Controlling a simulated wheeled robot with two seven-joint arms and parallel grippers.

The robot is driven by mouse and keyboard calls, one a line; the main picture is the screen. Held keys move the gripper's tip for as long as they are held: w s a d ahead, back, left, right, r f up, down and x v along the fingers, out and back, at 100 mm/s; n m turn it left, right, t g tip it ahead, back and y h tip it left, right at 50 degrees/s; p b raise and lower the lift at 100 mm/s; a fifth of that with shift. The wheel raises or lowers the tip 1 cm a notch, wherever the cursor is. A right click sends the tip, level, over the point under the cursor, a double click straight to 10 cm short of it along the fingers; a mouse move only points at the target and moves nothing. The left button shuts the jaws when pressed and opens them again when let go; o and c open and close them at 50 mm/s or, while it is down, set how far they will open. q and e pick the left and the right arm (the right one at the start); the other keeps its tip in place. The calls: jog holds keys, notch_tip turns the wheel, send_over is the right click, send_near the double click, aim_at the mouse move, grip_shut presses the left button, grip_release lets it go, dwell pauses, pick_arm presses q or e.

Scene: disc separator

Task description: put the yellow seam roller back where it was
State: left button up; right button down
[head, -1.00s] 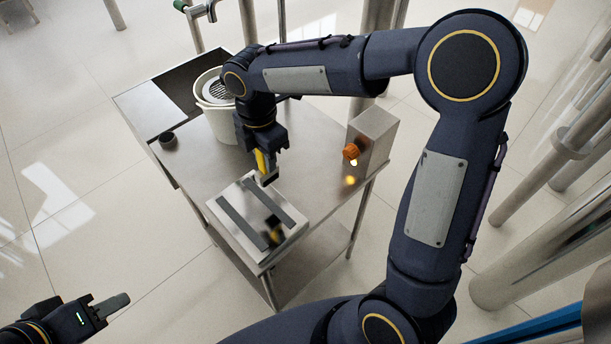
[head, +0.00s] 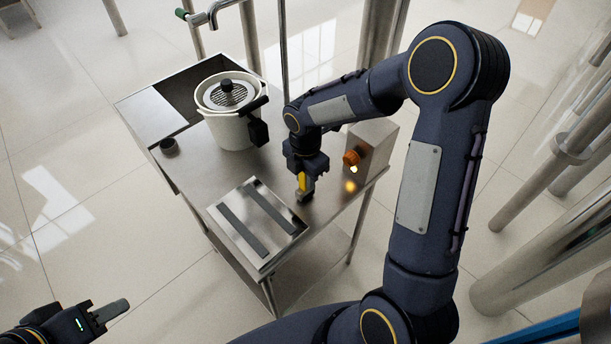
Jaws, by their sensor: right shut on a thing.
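The yellow seam roller (head: 303,182) is upright in my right gripper (head: 303,173), which is shut on it. Its dark lower end is at or just above the steel table top, to the right of the tray with two dark strips (head: 258,222). I cannot tell whether it touches the table. My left gripper (head: 112,310) is at the lower left, over the floor and away from the table. Its jaws are seen edge-on, so their opening is unclear.
A white pot (head: 232,130) with a slotted lid and black handles stands at the back by the sink. A small dark cup (head: 169,147) is at the table's left edge. A steel box with an orange knob (head: 351,158) stands right of the roller. The middle of the table (head: 215,180) is clear.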

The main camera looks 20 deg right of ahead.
jog(key=c, duration=1.2)
grip_release()
jog(key=shift+f, duration=0.1)
